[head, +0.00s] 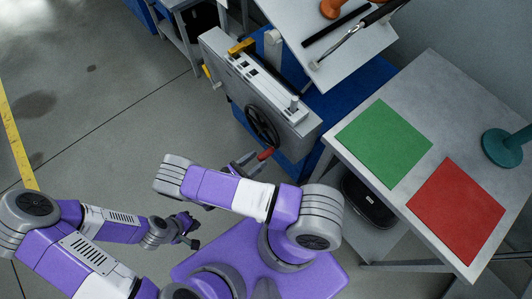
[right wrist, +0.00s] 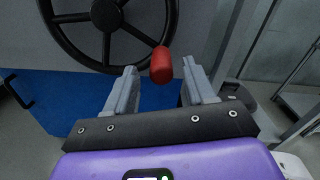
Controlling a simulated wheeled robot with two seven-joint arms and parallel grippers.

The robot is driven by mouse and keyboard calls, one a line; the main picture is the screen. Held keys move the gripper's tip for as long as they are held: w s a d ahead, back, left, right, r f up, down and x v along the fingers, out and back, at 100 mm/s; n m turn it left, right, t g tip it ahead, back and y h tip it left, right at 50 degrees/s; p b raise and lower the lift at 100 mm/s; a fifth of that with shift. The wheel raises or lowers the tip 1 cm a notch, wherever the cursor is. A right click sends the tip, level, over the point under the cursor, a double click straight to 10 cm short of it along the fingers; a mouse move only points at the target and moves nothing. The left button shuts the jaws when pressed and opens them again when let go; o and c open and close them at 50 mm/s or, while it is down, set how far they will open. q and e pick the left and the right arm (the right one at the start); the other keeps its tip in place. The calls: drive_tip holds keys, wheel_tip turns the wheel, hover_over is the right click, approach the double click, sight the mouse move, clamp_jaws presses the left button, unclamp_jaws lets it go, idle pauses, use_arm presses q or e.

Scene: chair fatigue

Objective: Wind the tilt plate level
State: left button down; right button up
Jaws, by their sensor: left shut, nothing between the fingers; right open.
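The black handwheel (head: 263,125) is on the front of the grey machine (head: 240,85), with a red crank handle (head: 266,154) at its lower rim. The pale plate (head: 350,62) behind the machine looks tilted; it carries a dark bar and a long tool. My right gripper (head: 256,158) is open at the red handle. In the right wrist view the red handle (right wrist: 161,65) shows between the spread fingertips, nearer the right one; contact cannot be told. The handwheel (right wrist: 108,15) fills the top left there. My left gripper (head: 190,233) is shut and empty, low over the floor.
A grey table (head: 440,90) at the right bears a green mat (head: 384,142), a red mat (head: 456,210) and a teal stand (head: 500,148). A black case (head: 368,200) is beneath it. Blue base (head: 350,98) surrounds the machine.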

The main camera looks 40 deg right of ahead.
sight(273, 148)
drive_tip(key=d, duration=0.5)
drive_tip(key=shift+w+d+b, duration=0.2)
drive_tip(key=shift+d+b, duration=0.1)
drive_tip(key=shift+b, duration=0.05)
clamp_jaws()
